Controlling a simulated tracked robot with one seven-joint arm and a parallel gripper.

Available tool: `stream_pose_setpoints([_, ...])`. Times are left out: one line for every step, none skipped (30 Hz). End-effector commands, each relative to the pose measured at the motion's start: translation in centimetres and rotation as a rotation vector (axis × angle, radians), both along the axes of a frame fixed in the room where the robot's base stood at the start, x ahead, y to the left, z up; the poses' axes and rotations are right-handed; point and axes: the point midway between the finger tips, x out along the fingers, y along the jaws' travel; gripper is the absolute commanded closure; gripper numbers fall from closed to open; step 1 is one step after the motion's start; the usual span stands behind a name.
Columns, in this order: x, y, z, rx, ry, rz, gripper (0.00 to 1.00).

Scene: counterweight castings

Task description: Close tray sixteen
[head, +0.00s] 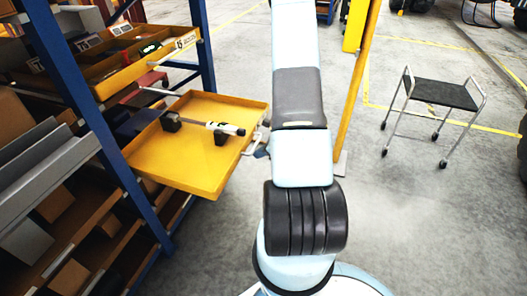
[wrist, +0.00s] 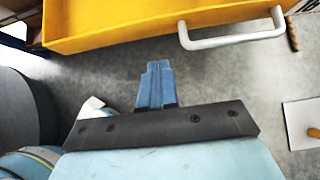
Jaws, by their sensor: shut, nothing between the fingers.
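A yellow tray (head: 190,172) stands pulled well out of the blue rack in the head view. A tool with a pale barrel (head: 226,128) and black blocks (head: 171,122) lies in it. No number is readable on this tray. Its front (wrist: 110,30) and pale bar handle (wrist: 232,37) cross the top of the wrist view. My gripper (wrist: 157,66) is shut and empty, its blue fingers pointing toward the tray front, below and left of the handle, apparently not touching it. In the head view my arm mostly hides the gripper beside the tray's front edge.
Another yellow tray (head: 140,68) with a number label (head: 186,40) sits higher in the rack. A blue rack post (head: 105,130) stands left of the tray. A yellow post (head: 358,90) rises right of my arm. A wheeled cart (head: 440,95) stands on open floor at right.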

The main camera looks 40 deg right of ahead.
Motion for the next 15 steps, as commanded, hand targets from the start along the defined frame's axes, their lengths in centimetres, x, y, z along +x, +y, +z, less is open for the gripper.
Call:
stream_pose_setpoints([0.5,0.4,-0.7,0.001,0.002,0.001,1.00])
stream_pose_setpoints([0.8,0.7,-1.1,0.001,0.002,0.002,1.00])
stream_pose_setpoints([1.2,1.0,-1.6,0.001,0.002,0.002,1.00])
stream_pose_setpoints([1.5,1.2,-2.0,0.001,0.001,0.003,1.00])
stream_pose_setpoints([1.9,1.4,-2.3,0.001,0.001,0.003,1.00])
stream_pose_setpoints([2.2,1.7,-2.8,0.002,0.001,0.002,1.00])
stream_pose_setpoints([2.5,1.9,-3.2,0.002,0.001,0.002,1.00])
stream_pose_setpoints([2.7,2.1,-3.5,0.000,0.001,0.002,1.00])
stream_pose_setpoints([3.4,2.5,-3.3,-0.001,-0.002,0.003,1.00])
stream_pose_setpoints([3.8,2.7,-3.2,-0.001,-0.002,0.004,1.00])
stream_pose_setpoints([4.1,3.0,-3.2,-0.001,-0.002,0.004,1.00])
stream_pose_setpoints([4.4,3.2,-3.2,-0.002,-0.001,0.002,1.00])
stream_pose_setpoints([4.7,3.4,-3.2,-0.002,-0.001,0.002,1.00])
stream_pose_setpoints([4.9,3.5,-3.2,-0.002,-0.002,0.001,1.00])
stream_pose_setpoints([5.2,3.7,-3.2,-0.002,-0.001,0.002,1.00])
